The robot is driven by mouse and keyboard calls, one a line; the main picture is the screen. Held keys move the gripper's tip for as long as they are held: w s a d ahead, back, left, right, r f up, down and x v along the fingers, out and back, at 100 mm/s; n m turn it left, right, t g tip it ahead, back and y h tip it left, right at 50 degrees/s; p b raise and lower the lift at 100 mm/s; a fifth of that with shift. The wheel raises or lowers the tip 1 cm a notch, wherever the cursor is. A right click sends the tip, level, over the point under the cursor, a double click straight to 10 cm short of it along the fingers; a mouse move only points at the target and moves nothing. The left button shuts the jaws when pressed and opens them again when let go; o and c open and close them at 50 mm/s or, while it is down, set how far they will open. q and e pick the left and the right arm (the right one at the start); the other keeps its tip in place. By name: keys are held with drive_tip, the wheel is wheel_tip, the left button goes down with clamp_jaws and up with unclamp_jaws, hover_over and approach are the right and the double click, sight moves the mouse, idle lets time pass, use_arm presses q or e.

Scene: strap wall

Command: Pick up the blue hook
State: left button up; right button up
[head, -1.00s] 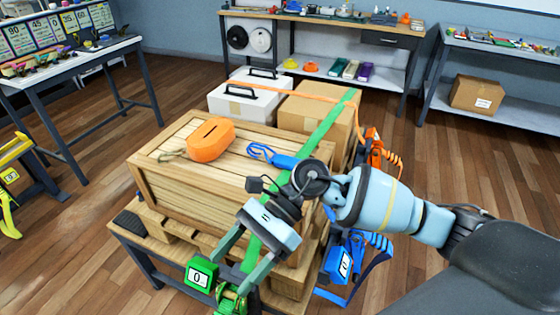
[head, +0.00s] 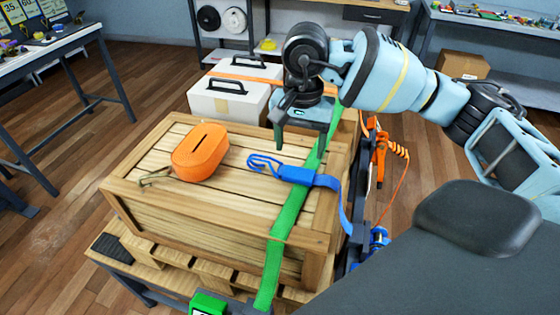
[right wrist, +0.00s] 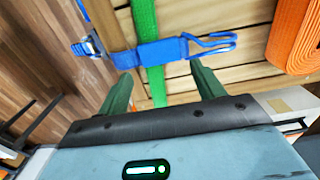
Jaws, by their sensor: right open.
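The blue hook (head: 265,164) is a bent double wire on a blue strap end (head: 297,175). It lies on top of the wooden crate (head: 150,152), its tip pointing left, with the blue strap crossing over a green strap (head: 292,208). My right gripper (head: 300,150) is open and empty, pointing down above the strap end and slightly behind it. In the right wrist view, the hook (right wrist: 215,42) lies beyond the fingertips (right wrist: 160,80), and the strap end lies ahead of the gap between them. My left gripper is out of view.
An orange strap bundle (head: 200,152) lies on the crate left of the hook. A white case (head: 228,103) stands behind the crate. An orange ratchet (head: 379,150) hangs at the right side, and a green ratchet (head: 207,304) is at the front.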

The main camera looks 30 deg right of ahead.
sight(298, 175)
drive_tip(key=shift+s+f, duration=0.1)
drive_tip(key=shift+s, duration=0.15)
drive_tip(key=shift+s+f, duration=0.15)
drive_tip(key=shift+f, duration=1.05)
drive_tip(key=shift+a+f, duration=0.1)
drive_tip(key=shift+f, duration=0.35)
wheel_tip(298, 175, down, 3)
drive_tip(key=shift+f+p, duration=0.2)
drive_tip(key=shift+p, duration=0.15)
drive_tip(key=shift+f, duration=0.45)
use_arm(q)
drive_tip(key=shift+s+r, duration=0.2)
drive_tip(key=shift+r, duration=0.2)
